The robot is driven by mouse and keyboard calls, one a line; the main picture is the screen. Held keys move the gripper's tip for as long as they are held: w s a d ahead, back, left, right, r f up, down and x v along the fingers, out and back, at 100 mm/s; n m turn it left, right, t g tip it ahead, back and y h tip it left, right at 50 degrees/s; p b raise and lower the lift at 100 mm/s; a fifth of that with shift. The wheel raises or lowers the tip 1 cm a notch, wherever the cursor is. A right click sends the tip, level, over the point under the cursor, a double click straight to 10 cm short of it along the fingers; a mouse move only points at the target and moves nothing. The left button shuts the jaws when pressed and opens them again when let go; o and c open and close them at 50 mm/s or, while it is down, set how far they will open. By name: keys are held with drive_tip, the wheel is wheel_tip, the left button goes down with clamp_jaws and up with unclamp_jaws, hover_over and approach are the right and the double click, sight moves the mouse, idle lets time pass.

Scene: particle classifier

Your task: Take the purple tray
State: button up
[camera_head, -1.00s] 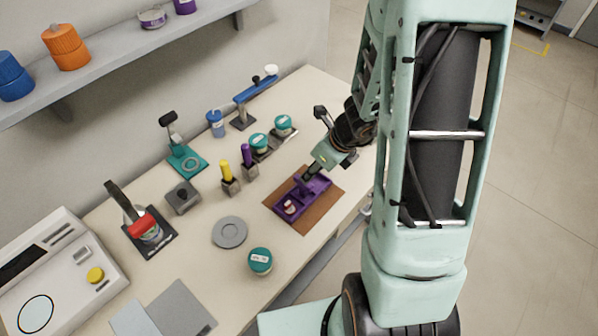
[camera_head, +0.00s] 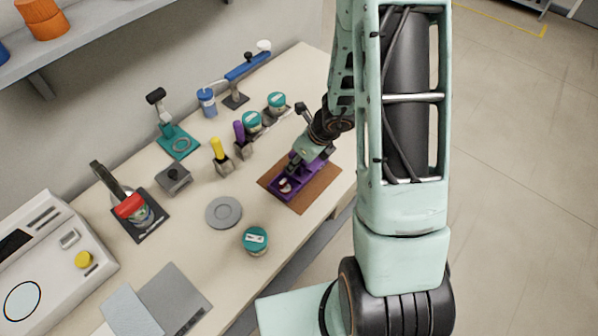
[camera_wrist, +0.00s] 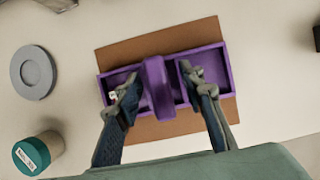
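The purple tray (camera_head: 281,197) lies on a brown mat (camera_head: 320,192) near the table's right edge. In the wrist view the tray (camera_wrist: 212,59) has compartments on both sides of a raised purple handle (camera_wrist: 156,90). A small whitish item shows in its left compartment, partly hidden by a finger.
A teal-lidded jar (camera_head: 256,240) and a grey disc (camera_head: 223,212) stand left of the mat. Yellow-handled (camera_head: 220,155) and purple-handled (camera_head: 242,138) tools stand in holders behind, near more teal-lidded jars (camera_head: 252,121). The table in front of the mat is clear.

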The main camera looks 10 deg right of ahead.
drive_tip(key=shift+c, duration=0.6)
clamp_jaws()
drive_tip(key=shift+r, duration=0.15)
